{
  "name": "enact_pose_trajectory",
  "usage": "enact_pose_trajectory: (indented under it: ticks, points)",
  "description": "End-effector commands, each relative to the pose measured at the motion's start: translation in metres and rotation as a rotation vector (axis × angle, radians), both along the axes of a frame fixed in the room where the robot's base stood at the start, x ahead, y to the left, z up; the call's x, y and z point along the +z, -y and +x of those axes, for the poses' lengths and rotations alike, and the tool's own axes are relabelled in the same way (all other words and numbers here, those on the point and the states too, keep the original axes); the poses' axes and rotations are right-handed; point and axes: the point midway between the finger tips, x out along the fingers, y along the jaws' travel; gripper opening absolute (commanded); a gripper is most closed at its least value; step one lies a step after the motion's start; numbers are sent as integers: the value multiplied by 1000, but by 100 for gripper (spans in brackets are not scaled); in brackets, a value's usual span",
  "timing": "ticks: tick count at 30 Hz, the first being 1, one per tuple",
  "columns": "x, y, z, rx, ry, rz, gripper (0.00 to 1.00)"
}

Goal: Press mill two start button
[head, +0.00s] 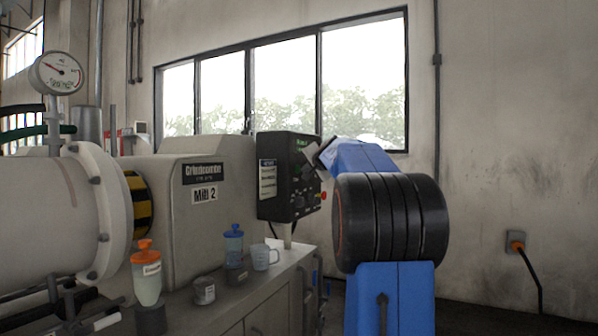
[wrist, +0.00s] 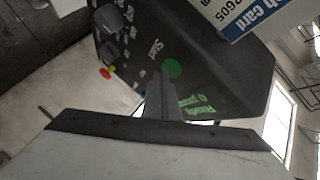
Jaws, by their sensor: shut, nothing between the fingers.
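The Mill 2 housing (head: 205,215) stands left of centre in the head view, with its name on a plate. The dark control panel (head: 272,210) is mounted at its right end; the panel (wrist: 235,85) also fills the upper middle of the wrist view, turned on its side. A round green button (wrist: 172,68) shows on the panel face, near green text reading "Ready". My gripper (wrist: 160,88) is shut and empty, its tips just below the green button in the picture. I cannot tell whether they touch. My gripper (head: 312,152) is also at the panel's right side in the head view.
A red knob (wrist: 106,73) and dark dials sit on the panel. A white-and-blue card (wrist: 262,18) is on its side. An orange-capped bottle (head: 147,285), a blue-capped bottle (head: 233,247), a cup (head: 263,258) and a can (head: 204,291) stand below.

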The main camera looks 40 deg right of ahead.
Motion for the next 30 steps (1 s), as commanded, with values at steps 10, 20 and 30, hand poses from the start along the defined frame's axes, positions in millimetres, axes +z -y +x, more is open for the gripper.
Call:
enact_pose_trajectory:
  ticks: [10, 20, 30]
  points:
    - [0, -1, 2, 0, 0, -1, 0]
    - [0, -2, 5, 0, 0, -1, 0]
    - [0, -4, 8, 1, 0, 0, 0]
